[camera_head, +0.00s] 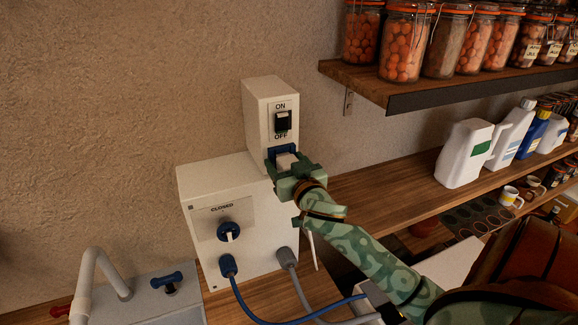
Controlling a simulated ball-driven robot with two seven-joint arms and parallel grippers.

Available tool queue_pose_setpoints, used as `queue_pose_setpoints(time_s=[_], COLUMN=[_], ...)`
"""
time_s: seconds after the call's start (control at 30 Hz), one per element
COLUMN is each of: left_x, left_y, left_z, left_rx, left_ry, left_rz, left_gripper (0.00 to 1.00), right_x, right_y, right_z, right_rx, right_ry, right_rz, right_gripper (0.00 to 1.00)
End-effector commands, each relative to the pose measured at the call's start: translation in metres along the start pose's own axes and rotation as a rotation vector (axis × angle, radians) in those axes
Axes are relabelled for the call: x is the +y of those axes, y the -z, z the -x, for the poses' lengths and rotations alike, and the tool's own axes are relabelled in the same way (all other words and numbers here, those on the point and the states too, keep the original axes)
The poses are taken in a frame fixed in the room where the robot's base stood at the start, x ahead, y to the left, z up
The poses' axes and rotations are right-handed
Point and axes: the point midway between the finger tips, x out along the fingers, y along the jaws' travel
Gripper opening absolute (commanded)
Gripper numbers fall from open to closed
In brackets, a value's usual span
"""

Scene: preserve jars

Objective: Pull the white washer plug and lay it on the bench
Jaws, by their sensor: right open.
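The white washer plug (286,160) sits at the blue socket (281,149) low on the tall white switch box (264,98), below its ON/OFF switch. My right gripper (289,170), green patterned, is open with its fingers at the plug, apparently either side of it. Whether they touch it I cannot tell. The gripper hides the plug's lower part. A white cable hangs below the gripper. The wooden bench (262,296) shows below the boxes. My left gripper is not in view.
A wider white box (222,193) with a blue knob marked CLOSED has blue (228,267) and grey (287,259) plugged cables. A grey unit with a pipe (100,260) stands lower left. Shelves on the right carry jars (407,42) and white bottles (464,153).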

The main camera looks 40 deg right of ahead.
Motion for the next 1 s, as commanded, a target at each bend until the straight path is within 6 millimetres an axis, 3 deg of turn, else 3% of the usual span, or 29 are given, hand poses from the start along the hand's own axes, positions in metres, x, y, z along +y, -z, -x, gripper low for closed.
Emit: queue_pose_setpoints(time_s=[0.77,0.8,0.93,0.97,1.0], left_x=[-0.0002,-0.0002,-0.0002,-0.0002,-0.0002], left_y=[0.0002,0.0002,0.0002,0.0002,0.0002], left_z=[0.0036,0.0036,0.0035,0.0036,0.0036], left_rx=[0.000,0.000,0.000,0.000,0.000], left_ry=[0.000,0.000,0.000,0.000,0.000], left_rz=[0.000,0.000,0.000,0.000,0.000], left_gripper=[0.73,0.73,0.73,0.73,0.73], right_x=[0.0000,0.0000,0.0000,-0.0001,-0.0001], right_y=[-0.0001,-0.0001,-0.0002,-0.0002,-0.0002], right_z=[0.0000,0.0000,0.0000,0.0000,0.0000], right_rx=[0.000,0.000,0.000,0.000,0.000], right_ry=[-0.001,-0.001,-0.001,0.000,0.000], right_rz=[0.000,0.000,0.000,0.000,0.000], right_gripper=[0.65,0.63,0.27,0.65,0.73])
